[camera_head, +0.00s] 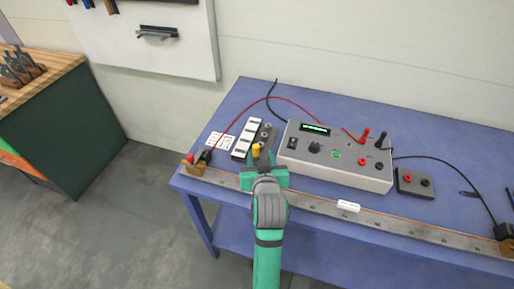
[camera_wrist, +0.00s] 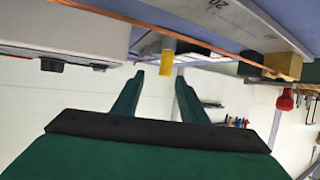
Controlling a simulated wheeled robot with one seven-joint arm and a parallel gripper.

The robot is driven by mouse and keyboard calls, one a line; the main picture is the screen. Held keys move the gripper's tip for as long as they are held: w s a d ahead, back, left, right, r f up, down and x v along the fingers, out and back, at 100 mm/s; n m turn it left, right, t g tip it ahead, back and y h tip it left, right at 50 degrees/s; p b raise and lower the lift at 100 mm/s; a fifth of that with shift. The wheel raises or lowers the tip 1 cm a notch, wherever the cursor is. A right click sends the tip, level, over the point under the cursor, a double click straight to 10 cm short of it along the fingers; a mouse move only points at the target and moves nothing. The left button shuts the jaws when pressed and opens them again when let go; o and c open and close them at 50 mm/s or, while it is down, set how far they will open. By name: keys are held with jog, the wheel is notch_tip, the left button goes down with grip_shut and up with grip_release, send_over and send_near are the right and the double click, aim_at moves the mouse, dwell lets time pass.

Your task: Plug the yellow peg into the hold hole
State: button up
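The yellow peg (camera_head: 256,149) stands at the front end of a small dark grey block (camera_head: 269,134) on the blue bench. In the wrist view the yellow peg (camera_wrist: 167,57) shows just beyond my fingertips, roughly in line with the gap between them. My gripper (camera_head: 259,163) is right in front of the peg and hides part of the block. In the wrist view my gripper (camera_wrist: 160,76) is open, with nothing between its two fingers. Round fittings show on the block behind the peg; I cannot tell which one is the hold hole.
A white switch strip (camera_head: 246,138) stands left of the block and a grey meter box (camera_head: 336,158) right of it. A metal ruler bar (camera_head: 390,226) with a copper wire runs along the front edge. Red and black cables (camera_head: 284,99) cross behind.

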aim_at(256, 150)
jog(key=shift+w+a+f, duration=0.1)
jog(key=shift+w+f, duration=0.1)
jog(key=shift+w, duration=0.2)
jog(key=shift+w+a+f, duration=0.2)
jog(key=shift+w+a, duration=0.1)
jog(key=shift+a, duration=0.15)
jog(key=shift+w+a+f, duration=0.1)
jog(key=shift+w+f, duration=0.05)
jog(key=shift+w, duration=0.1)
jog(key=shift+x, duration=2.35)
grip_shut()
